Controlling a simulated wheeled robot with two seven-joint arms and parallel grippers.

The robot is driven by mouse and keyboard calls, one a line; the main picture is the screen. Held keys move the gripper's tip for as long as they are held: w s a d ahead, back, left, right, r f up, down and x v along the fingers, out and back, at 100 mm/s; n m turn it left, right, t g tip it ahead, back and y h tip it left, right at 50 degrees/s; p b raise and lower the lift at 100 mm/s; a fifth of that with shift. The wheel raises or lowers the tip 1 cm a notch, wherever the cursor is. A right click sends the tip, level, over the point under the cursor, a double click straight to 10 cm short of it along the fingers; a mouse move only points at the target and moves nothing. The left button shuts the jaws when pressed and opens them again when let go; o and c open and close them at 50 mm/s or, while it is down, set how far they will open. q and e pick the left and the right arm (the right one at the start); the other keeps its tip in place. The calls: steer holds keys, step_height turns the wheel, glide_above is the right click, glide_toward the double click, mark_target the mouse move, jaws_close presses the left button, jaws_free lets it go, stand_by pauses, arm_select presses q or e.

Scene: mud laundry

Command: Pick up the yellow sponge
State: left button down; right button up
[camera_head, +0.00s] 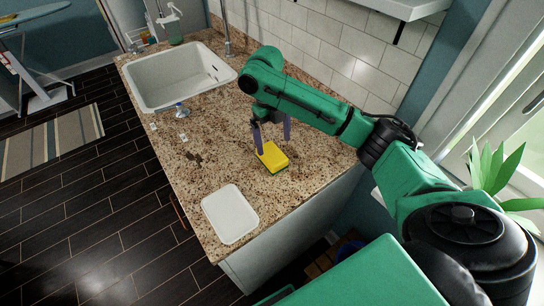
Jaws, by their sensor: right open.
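The yellow sponge (272,155) lies on the speckled granite counter, with a green layer showing along its lower edge. My right gripper (272,145) points down at the sponge with its two purple-grey fingers apart. One finger is by the sponge's left side and the other is behind its far right side. I cannot tell whether the fingers touch it. The sponge rests on the counter. My left gripper is not in view.
A white tray (230,214) lies near the counter's front edge. A white sink (180,78) is set in the counter at the back left, with a small blue-and-white item (182,110) by its near rim. A tiled wall (340,58) runs behind. Granite left of the sponge is mostly clear.

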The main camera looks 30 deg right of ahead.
mark_target(272, 153)
steer(key=f+p, duration=0.1)
steer(key=f, duration=0.3)
steer(key=f+p, duration=0.1)
steer(key=f, duration=0.1)
steer(key=shift+w+a+f+p, duration=0.15)
steer(key=shift+w+f+p, duration=0.15)
steer(key=shift+f, duration=0.1)
steer(key=shift+s+f, duration=0.1)
steer(key=shift+f, duration=0.05)
steer(key=shift+c, duration=0.9)
steer(key=c, duration=1)
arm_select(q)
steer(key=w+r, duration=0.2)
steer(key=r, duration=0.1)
arm_select(e)
steer(key=shift+c, duration=0.2)
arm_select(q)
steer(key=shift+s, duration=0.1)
